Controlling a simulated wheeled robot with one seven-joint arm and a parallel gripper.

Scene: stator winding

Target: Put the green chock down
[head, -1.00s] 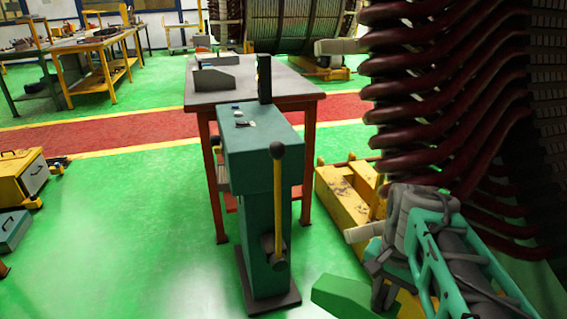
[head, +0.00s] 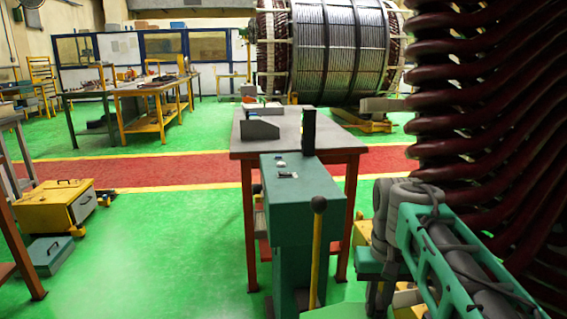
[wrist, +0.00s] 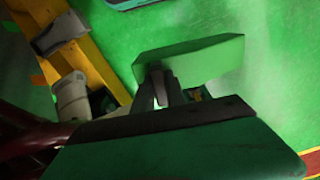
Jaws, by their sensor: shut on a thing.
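The green chock (wrist: 195,60) is a plain wedge-like block in the upper middle of the wrist view. My gripper (wrist: 162,82) is shut on its near edge and holds it over the green floor. The wrist view does not show clearly how high the chock is above the floor. In the head view, only a pale green sliver that looks like the chock (head: 342,311) shows at the bottom edge, beside my arm. My gripper's fingers are hidden there.
A green pedestal (head: 300,190) with a yellow lever stands left of my arm, before a grey-topped table (head: 345,138). Dark red coils (head: 460,110) rise close on the right. A yellow frame (wrist: 95,45) lies beside the chock. Green floor is clear at left (head: 160,245).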

